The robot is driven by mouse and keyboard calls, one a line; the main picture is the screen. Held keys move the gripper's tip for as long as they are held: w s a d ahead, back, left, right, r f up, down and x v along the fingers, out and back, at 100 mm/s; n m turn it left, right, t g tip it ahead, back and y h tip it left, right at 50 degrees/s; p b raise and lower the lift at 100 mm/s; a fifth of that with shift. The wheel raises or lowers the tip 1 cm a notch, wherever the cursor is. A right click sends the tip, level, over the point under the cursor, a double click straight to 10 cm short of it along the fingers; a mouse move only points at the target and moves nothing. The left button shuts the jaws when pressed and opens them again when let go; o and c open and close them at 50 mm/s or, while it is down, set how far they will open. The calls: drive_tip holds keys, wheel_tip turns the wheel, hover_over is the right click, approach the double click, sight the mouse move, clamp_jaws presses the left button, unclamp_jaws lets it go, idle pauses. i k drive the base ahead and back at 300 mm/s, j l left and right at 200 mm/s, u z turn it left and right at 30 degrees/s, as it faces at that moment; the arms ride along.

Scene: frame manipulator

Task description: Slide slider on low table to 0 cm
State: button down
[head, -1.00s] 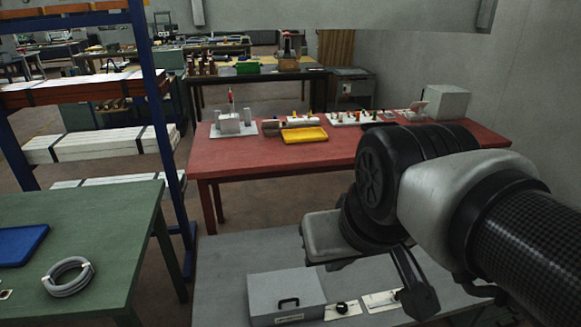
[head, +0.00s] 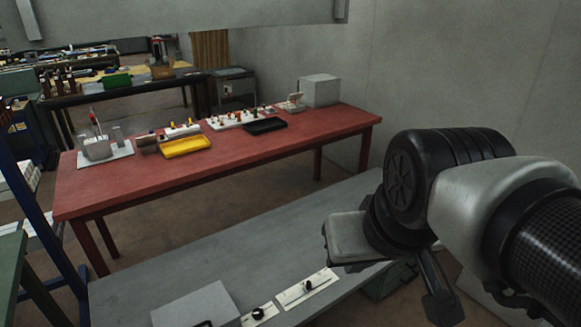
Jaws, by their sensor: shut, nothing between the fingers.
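The low table (head: 215,262) is grey and runs across the lower middle of the head view. On it lies a white plate (head: 322,279) with a small dark knob (head: 307,286), which looks like the slider. The knob stands near the middle of the plate; any scale marks are too small to read. My gripper (head: 441,307) hangs at the lower right, shut and empty, to the right of the slider and apart from it.
A grey box with a black handle (head: 198,308) and a smaller plate with a dark knob (head: 258,313) sit left of the slider. A red table (head: 215,165) with trays and parts stands behind.

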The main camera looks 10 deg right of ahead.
sight(309, 287)
drive_tip(key=i+z, duration=0.1)
drive_tip(key=i, duration=0.5)
drive_tip(key=k, duration=1.25)
drive_tip(key=i+l+u, duration=0.3)
drive_tip(key=i+l, duration=0.3)
drive_tip(key=i, duration=0.2)
drive_tip(key=i+l+u, duration=0.35)
drive_tip(key=i+l, duration=0.4)
